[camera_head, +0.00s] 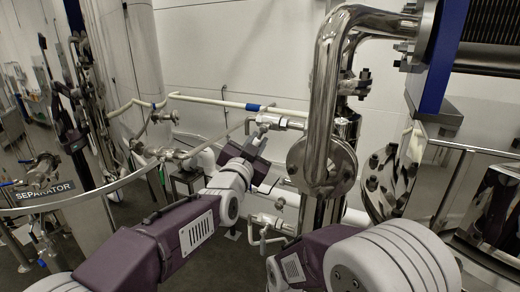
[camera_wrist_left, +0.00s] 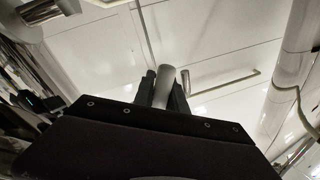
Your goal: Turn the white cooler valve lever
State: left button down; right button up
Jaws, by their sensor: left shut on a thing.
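My left gripper (camera_head: 258,138) reaches in from the lower left to the pipework in the middle of the head view. In the left wrist view its dark fingers (camera_wrist_left: 162,95) close on either side of a pale, round-ended bar (camera_wrist_left: 164,82), which looks like the white lever. The bar stands up between the fingers. In the head view the gripper hides most of the lever, beside a metal valve (camera_head: 280,123) on the pipe. How far the lever is turned cannot be told. My right gripper is not in view; only its arm shows at lower right.
A thick shiny bent pipe (camera_head: 325,90) with a round flange stands just right of the left gripper. A curved metal rail (camera_head: 85,198) with a SEPARATOR sign (camera_head: 45,192) crosses the left. White pipes (camera_head: 215,102) run along the pale wall behind. Smaller valves (camera_head: 270,222) sit below.

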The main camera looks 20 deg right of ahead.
pick_arm(q)
jog(key=shift+w+a+r+m, duration=0.1)
jog(key=shift+r+m, duration=0.05)
jog(key=shift+m, duration=0.25)
jog(key=c, duration=1.3)
grip_release()
jog(key=shift+c, duration=0.2)
jog(key=shift+r, duration=0.1)
